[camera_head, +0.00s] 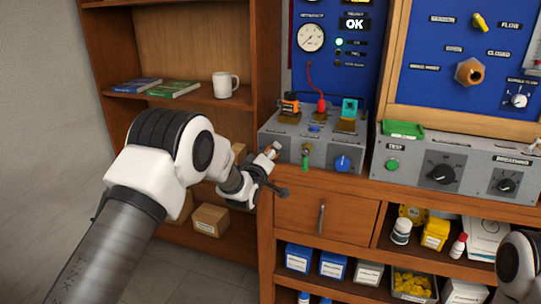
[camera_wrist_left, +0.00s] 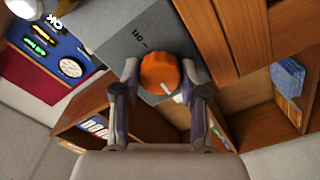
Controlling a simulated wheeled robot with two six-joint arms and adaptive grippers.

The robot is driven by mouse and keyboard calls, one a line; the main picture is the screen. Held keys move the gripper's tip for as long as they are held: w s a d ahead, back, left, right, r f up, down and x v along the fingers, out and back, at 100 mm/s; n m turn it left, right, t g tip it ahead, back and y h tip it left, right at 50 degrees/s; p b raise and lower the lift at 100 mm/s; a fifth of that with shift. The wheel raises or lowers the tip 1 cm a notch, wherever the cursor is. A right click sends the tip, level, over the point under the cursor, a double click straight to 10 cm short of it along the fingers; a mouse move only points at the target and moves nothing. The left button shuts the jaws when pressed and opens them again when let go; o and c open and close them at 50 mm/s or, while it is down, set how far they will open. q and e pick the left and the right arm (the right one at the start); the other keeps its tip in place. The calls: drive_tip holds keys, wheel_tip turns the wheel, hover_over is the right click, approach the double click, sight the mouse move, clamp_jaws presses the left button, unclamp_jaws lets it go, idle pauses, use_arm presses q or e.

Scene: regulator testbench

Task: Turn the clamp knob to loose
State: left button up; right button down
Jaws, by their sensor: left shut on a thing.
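An orange round knob (camera_wrist_left: 160,68) sits on the grey front face of the bench box in the left wrist view. A white pointer mark shows on its lower right side. My left gripper (camera_wrist_left: 159,86) is shut on this knob, one finger on each side. In the head view my left gripper (camera_head: 271,165) is at the left end of the grey test box (camera_head: 330,153) and mostly hides the knob. The label by the knob is rotated and only partly readable, so I cannot confirm the clamp name. My right gripper is out of view.
A wooden drawer (camera_head: 325,218) with a handle is below. A bookshelf (camera_head: 190,107) with a white mug (camera_head: 225,85) stands behind at left.

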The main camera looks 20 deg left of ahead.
use_arm(q)
drive_tip(key=shift+f+n, duration=0.25)
drive_tip(key=shift+n, duration=0.05)
drive_tip(key=o, duration=0.8)
drive_tip(key=shift+o, duration=0.3)
drive_tip(key=shift+r, duration=0.1)
drive_tip(key=shift+s, duration=0.1)
drive_tip(key=s, duration=1.2)
drive_tip(key=shift+a, duration=0.15)
